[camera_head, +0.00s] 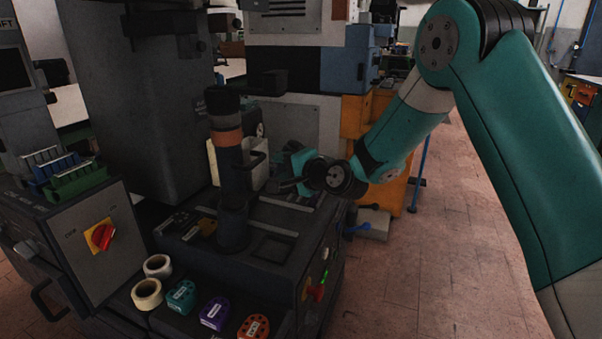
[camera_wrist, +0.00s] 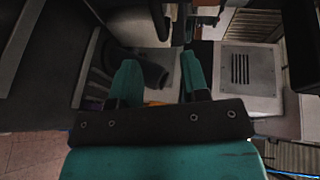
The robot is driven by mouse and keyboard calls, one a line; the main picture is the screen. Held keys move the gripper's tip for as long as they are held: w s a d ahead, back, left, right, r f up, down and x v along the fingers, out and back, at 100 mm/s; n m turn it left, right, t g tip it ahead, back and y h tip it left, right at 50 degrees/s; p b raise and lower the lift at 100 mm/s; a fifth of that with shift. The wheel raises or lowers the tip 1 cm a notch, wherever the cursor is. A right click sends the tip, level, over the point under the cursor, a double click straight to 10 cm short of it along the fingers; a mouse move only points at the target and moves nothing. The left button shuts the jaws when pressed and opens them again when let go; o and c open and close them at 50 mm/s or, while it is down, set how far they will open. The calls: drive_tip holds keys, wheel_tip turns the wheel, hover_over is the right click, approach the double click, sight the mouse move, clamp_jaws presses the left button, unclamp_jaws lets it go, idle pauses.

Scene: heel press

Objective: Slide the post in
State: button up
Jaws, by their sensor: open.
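The post (camera_head: 230,185) is a dark upright column with an orange-brown band and a black top. In the wrist view my gripper (camera_wrist: 160,80) shows two teal fingers spread apart with nothing clearly held. A dark rounded shape (camera_wrist: 148,70) lies beyond and between them; I cannot tell whether it is part of the post.
Two pale rolls (camera_head: 147,294) and teal, purple and orange round pieces (camera_head: 214,313) lie along the bed's front. A control box (camera_head: 95,240) with a red knob stands at left. A large grey column (camera_head: 135,90) rises behind. The floor at right is mostly open.

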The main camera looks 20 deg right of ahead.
drive_tip(key=v, duration=0.6)
drive_tip(key=shift+b, duration=0.35)
drive_tip(key=s+a+r+n+g, duration=0.1)
drive_tip(key=s+a+n+g, duration=0.25)
drive_tip(key=s, duration=0.25)
drive_tip(key=s+a+r+n+g+y, duration=0.1)
drive_tip(key=s+a+n+g, duration=0.1)
drive_tip(key=s+n, duration=0.25)
drive_tip(key=s+a+r+n+g, duration=0.2)
drive_tip(key=s+n+g, duration=0.1)
drive_tip(key=s, duration=0.3)
drive_tip(key=s+d+n+g+h, duration=0.2)
drive_tip(key=s+n+g, duration=0.15)
drive_tip(key=s, duration=0.55)
drive_tip(key=s+d+n+g+h, duration=0.2)
drive_tip(key=s+d+n, duration=0.15)
drive_tip(key=s, duration=0.65)
wheel_tip(320, 180, up, 17)
drive_tip(key=p, duration=1.7)
drive_tip(key=shift+w+a+f, duration=0.25)
drive_tip(key=shift+w+a, duration=0.1)
